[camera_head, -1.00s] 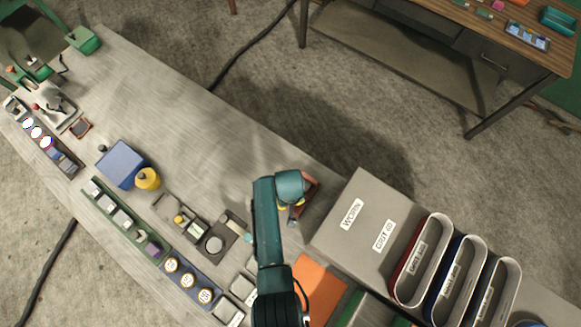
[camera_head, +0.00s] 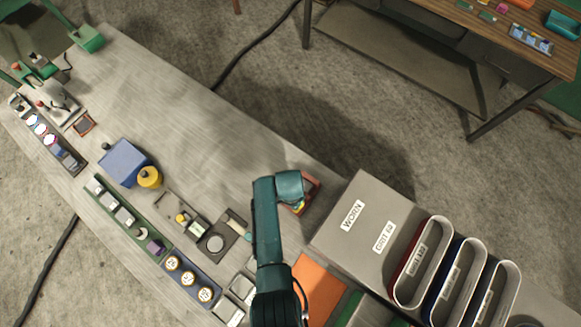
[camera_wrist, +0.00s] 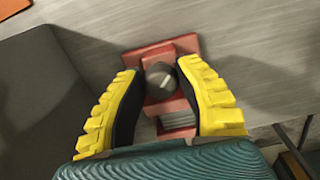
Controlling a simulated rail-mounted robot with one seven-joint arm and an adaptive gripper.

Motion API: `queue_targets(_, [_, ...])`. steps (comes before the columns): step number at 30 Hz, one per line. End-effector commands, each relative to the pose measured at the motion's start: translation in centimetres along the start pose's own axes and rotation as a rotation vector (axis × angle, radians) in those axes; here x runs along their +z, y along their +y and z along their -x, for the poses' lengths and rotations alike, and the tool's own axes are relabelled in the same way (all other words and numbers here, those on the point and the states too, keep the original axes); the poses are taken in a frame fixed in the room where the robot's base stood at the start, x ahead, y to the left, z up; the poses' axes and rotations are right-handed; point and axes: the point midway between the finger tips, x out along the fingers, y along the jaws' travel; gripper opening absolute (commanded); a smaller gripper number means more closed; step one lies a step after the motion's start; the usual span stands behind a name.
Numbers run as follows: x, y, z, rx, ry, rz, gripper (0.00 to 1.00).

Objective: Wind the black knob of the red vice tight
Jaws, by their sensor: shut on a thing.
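The red vice (camera_wrist: 160,52) stands on the bench in the middle of the wrist view, with its round black knob (camera_wrist: 161,77) facing me. My gripper (camera_wrist: 161,82) has its yellow-backed fingers on either side of the knob and is shut on it. A pale line shows on the knob's face. In the head view only a reddish edge of the vice (camera_head: 313,188) shows beside my teal arm. The knob and most of my gripper (camera_head: 299,208) are hidden there.
Small trays, a blue box (camera_head: 124,160) and a yellow round thing (camera_head: 149,177) lie to the left. The bench's upper middle (camera_head: 200,130) is clear.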

Motion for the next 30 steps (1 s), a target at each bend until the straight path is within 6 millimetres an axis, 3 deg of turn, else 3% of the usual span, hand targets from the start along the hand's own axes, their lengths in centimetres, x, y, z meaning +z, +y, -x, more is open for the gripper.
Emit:
queue_targets(18, [0.11, -0.10, -0.28, 0.002, -0.003, -0.553, 0.00])
queue_targets(30, [0.08, -0.14, -0.29, 0.003, -0.003, -0.746, 0.00])
